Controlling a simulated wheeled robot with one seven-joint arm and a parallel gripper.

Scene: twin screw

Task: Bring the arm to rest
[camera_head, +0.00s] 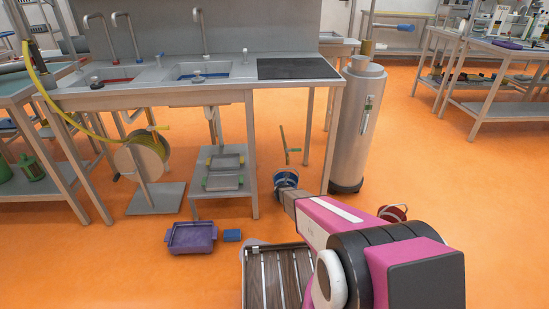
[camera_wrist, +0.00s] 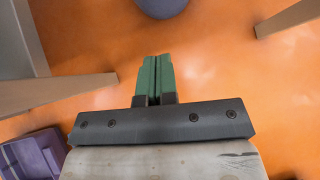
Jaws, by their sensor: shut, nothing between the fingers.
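My gripper (camera_wrist: 157,80) shows in the wrist view, its two green fingers pressed together with nothing between them. It points down over bare orange floor. In the head view my magenta and black arm reaches forward from the lower right, and its far end is near a dark blue bucket (camera_head: 286,180). The fingers cannot be made out in the head view. A rounded blue-grey thing at the top of the wrist view (camera_wrist: 162,5) looks like the same bucket, apart from the fingertips.
A steel sink bench (camera_head: 200,95) stands ahead, its legs near my gripper. A red bucket (camera_head: 393,212) and a steel cylinder (camera_head: 358,125) stand right.

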